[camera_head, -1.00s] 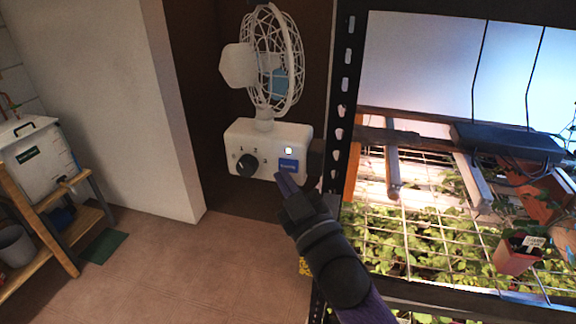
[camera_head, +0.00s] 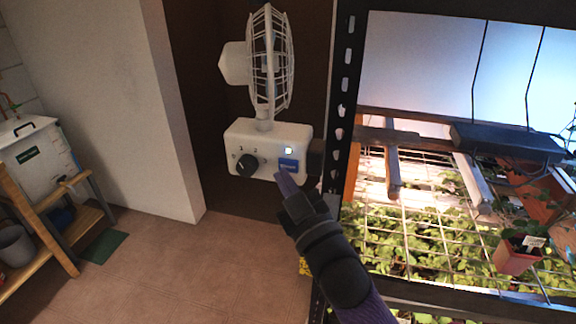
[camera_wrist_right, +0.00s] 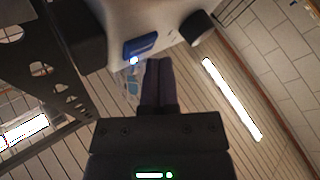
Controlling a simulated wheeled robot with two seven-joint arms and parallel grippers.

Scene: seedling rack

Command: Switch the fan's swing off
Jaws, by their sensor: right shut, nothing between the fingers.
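The white fan (camera_head: 247,133) stands in front of a dark brown panel, with a wire-cage head (camera_head: 272,60) turned toward the right. My left gripper is not in view.
A black perforated rack post (camera_head: 343,100) rises close to the right of the fan. The rack holds a wire grid over green seedlings (camera_head: 420,235).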

